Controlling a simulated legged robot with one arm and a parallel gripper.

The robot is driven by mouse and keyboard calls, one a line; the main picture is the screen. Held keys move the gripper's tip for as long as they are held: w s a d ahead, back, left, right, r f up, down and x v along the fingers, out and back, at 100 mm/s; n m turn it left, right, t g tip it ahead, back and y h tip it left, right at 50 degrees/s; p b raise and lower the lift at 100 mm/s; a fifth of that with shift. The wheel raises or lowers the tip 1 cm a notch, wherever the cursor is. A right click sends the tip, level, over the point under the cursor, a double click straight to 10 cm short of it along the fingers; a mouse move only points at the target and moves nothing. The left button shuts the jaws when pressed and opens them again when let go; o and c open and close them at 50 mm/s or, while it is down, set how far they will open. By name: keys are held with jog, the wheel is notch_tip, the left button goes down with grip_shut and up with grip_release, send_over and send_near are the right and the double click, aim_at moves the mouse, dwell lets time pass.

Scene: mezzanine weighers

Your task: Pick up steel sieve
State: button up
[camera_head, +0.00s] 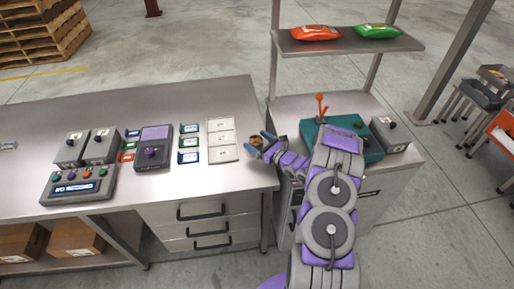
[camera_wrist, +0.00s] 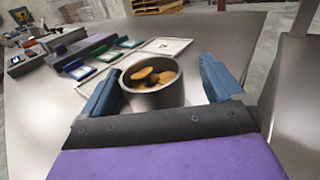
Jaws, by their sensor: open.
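The steel sieve (camera_wrist: 153,98) is a round, dark grey metal cup with several brown, disc-like pieces in it. It stands upright on the steel table, near its right edge. My gripper (camera_wrist: 160,72) is open, with one blue finger on each side of the sieve. I cannot tell whether either finger touches it. The lower front of the sieve is hidden behind my gripper's body. In the head view my gripper (camera_head: 262,143) is at the table's right edge, and the sieve is small and mostly covered there.
A pale three-panel tray (camera_head: 222,140) and small coloured cards (camera_head: 188,143) lie left of the sieve. Grey control boxes (camera_head: 78,187) stand farther left. A teal machine (camera_head: 372,149) with a red lever is on the right bench, under a shelf (camera_head: 345,43) with two bags.

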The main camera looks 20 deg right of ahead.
jog(key=shift+a+x, duration=0.2)
jog(key=shift+x, duration=0.8)
jog(key=shift+a+r, duration=0.1)
jog(key=shift+a, duration=0.3)
jog(key=shift+d, duration=0.45)
jog(key=c, duration=0.7)
jog(key=shift+a, duration=0.25)
jog(key=c, duration=0.6)
